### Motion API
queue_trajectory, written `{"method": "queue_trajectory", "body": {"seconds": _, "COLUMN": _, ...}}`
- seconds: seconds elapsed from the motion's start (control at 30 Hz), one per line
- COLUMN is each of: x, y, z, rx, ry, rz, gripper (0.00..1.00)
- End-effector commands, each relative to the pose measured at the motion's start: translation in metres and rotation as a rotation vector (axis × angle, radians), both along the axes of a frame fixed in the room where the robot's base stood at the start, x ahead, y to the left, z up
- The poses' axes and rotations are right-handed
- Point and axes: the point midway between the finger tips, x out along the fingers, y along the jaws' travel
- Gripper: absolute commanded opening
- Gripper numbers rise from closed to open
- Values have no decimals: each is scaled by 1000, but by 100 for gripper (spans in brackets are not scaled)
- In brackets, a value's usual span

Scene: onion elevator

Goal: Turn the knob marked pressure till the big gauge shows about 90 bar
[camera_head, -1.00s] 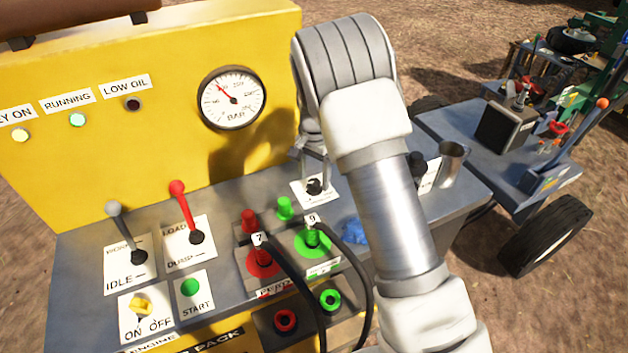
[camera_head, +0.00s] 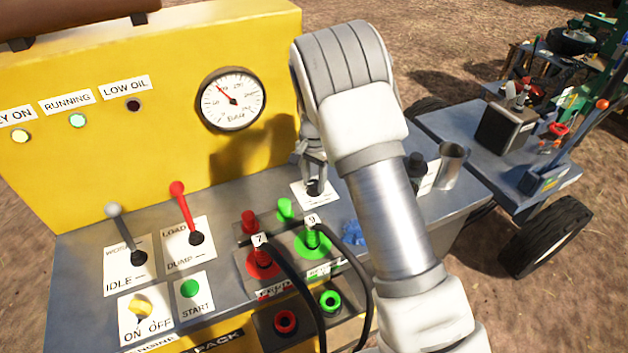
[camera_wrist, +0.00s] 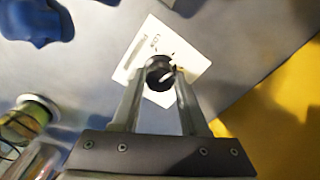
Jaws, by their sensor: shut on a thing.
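The pressure knob is a small black knob (camera_wrist: 159,70) on a white label plate (camera_wrist: 140,52) on the grey deck. My gripper (camera_wrist: 160,78) is shut on it, a finger at each side in the wrist view. In the head view my gripper (camera_head: 313,178) comes down on the knob from above and hides most of it. The label's words are too blurred to read. The big gauge (camera_head: 232,98) is a round white dial on the yellow panel. Its red needle points to the upper left; the figures are too small to read surely.
Load lever (camera_head: 180,205), idle lever (camera_head: 125,235) and start button (camera_head: 190,288) stand left. Red and green hose couplings (camera_head: 312,240) with black hoses rise just in front of the knob. A blue rag (camera_head: 354,233) and a metal cup (camera_head: 452,165) lie to the right.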

Motion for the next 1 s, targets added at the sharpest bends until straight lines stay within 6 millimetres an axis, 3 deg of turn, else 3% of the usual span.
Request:
{"method": "queue_trajectory", "body": {"seconds": 0.23, "x": 0, "y": 0, "z": 0, "rx": 1, "ry": -1, "rz": 124, "gripper": 0}}
{"method": "queue_trajectory", "body": {"seconds": 0.53, "x": 0, "y": 0, "z": 1, "rx": -1, "ry": -1, "rz": 138, "gripper": 0}}
{"method": "queue_trajectory", "body": {"seconds": 0.57, "x": 0, "y": 0, "z": 1, "rx": -1, "ry": -1, "rz": 138, "gripper": 49}}
{"method": "queue_trajectory", "body": {"seconds": 0.7, "x": 0, "y": 0, "z": 1, "rx": -1, "ry": -1, "rz": 137, "gripper": 74}}
{"method": "queue_trajectory", "body": {"seconds": 1.0, "x": 0, "y": 0, "z": 1, "rx": 0, "ry": 0, "rz": 137, "gripper": 74}}
